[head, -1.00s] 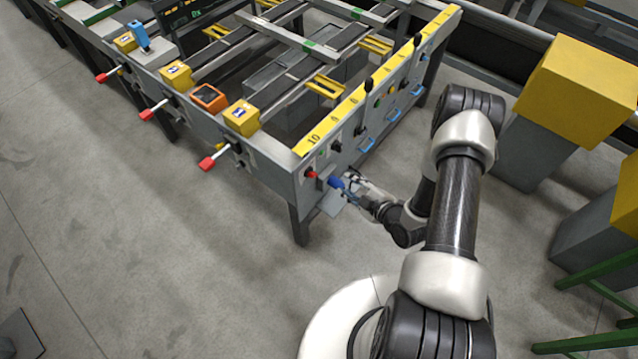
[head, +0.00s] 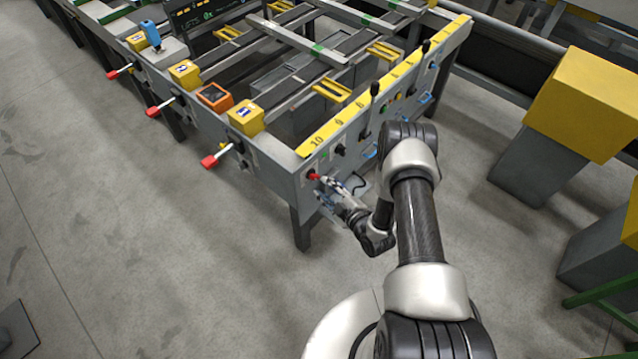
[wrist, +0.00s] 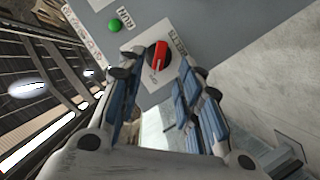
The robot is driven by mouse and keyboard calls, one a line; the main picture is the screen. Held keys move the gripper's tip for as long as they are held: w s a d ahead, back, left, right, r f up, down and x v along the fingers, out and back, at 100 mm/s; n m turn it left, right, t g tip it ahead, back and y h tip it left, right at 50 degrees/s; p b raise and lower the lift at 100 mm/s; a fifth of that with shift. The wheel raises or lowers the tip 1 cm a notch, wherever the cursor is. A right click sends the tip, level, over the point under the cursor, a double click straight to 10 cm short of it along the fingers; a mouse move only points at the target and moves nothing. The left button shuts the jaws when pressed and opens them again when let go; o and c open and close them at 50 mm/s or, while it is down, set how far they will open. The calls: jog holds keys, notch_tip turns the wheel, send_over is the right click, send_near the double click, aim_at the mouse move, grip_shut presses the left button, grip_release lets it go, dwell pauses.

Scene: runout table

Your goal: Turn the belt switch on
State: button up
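The belt switch (wrist: 158,55) is a round black knob with a red bar, on a white label with partly readable lettering, in the wrist view. In the head view its red knob (head: 313,176) shows at the near corner of the table's grey end panel. My gripper (wrist: 163,73) is open, with blue-padded fingers on either side of the view. The switch shows between and just beyond the fingertips; I cannot tell whether they touch it. In the head view my gripper (head: 327,186) is close beside the switch, its fingers partly blurred into the panel.
A green button (wrist: 114,25) with a RUN label is beside the switch. Black levers, including one (head: 375,89), and other controls line the end panel. Red-tipped handles, such as one (head: 209,161), stick out on the left side. A yellow-topped grey post (head: 585,105) stands at right.

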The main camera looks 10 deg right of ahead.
aim_at(317, 179)
jog(key=shift+b+x, duration=0.6)
jog(key=shift+x, duration=2.15)
jog(key=shift+c, duration=0.5)
grip_shut()
